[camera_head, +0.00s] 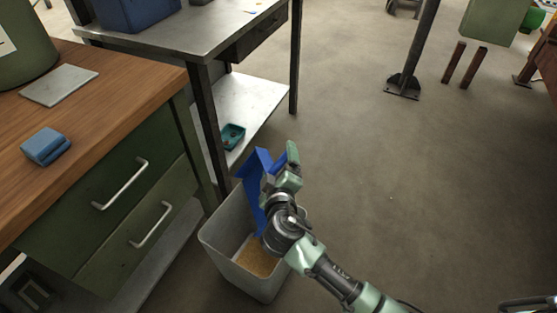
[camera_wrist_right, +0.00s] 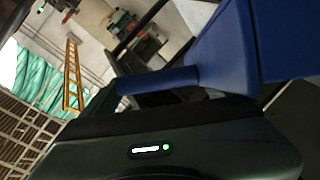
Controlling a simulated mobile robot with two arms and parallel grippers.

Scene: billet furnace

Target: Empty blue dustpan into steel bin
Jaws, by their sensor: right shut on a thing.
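The blue dustpan (camera_head: 252,180) is tilted steeply over the steel bin (camera_head: 222,225), its pan hanging down inside the bin's opening. My right gripper (camera_head: 287,172) is shut on the dustpan above the bin's far rim. In the right wrist view the dustpan (camera_wrist_right: 235,45) fills the upper right, and its handle runs left across the front of the gripper. Tan granular material (camera_head: 257,258) lies in the bottom of the bin. My arm hides part of the dustpan and the bin's right side. My left gripper is not in view.
A green drawer cabinet with a wooden top (camera_head: 120,95) stands left of the bin. A blue folded cloth (camera_head: 45,146) lies on it. A steel table (camera_head: 210,40) with a lower shelf (camera_head: 255,95) stands behind the bin. The floor (camera_head: 420,190) to the right is clear.

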